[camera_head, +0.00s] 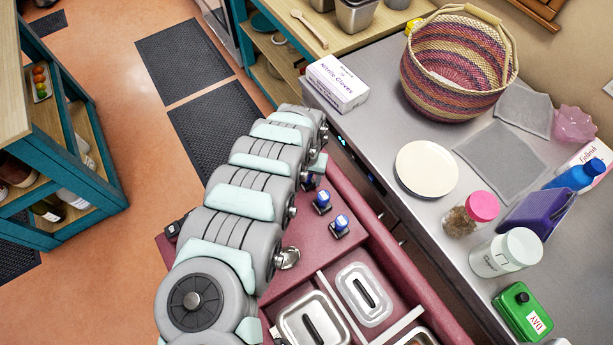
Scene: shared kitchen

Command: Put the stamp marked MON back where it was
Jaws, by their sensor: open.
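Two small stamps with blue tops and dark bases stand upright on the red surface of the open drawer (290,232), a farther one (323,202) and a nearer one (341,226). Their markings are too small to read, so I cannot tell which is MON. A small dark object (172,230) at the drawer's left edge is partly hidden by my arm. A green box marked DAY (523,311) lies on the counter.
The grey counter (375,115) holds a glove box (337,84), woven basket (455,70), white plate (427,168), pink-lidded jar (481,206) and white jar (505,253).

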